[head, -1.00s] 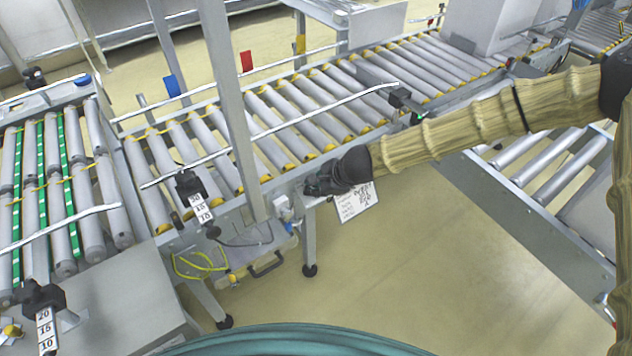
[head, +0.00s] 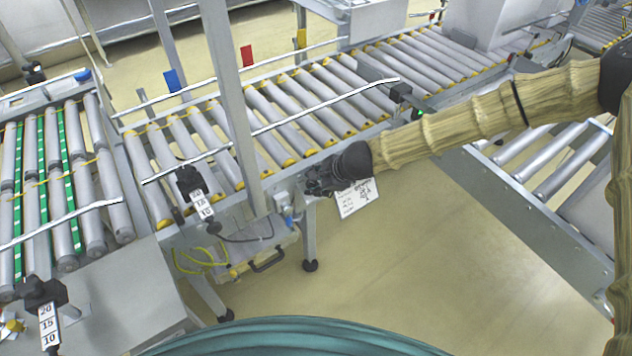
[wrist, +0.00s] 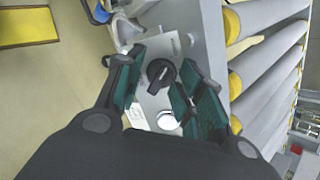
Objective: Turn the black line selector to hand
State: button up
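The black line selector (wrist: 161,74) is a round knob with a raised bar, set on a grey plate on the conveyor's side frame. It shows in the wrist view between and beyond the fingers of my gripper (wrist: 160,88). The fingers have green pads and stand apart, one on each side of the knob; I cannot tell that either touches it. In the head view my gripper (head: 318,184) is at the conveyor's side, and it hides the selector there.
The roller conveyor (head: 301,108) runs behind my gripper. A grey upright post (head: 228,90) stands left of it. A white paper label (head: 355,198) hangs just below it. A round whitish part (wrist: 167,120) sits near the knob. Open floor (head: 420,250) lies in front.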

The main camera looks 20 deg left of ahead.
jog(key=shift+r, duration=0.1)
jog(key=v, duration=0.8)
jog(key=shift+s, duration=0.1)
dwell(0.6)
jog(key=s+d+f+n+g+h+p, duration=0.1)
jog(key=s+d+f+n+h+p, duration=0.4)
jog(key=s+d+f, duration=1.1)
jog(key=s+d+r+n+g+h+p, duration=0.1)
jog(key=s+d+n+p, duration=0.4)
jog(key=s+d, duration=1.3)
jog(key=d+n, duration=0.3)
jog(key=shift+r+g+h+p, duration=0.3)
jog(key=shift+r+g+h, duration=0.1)
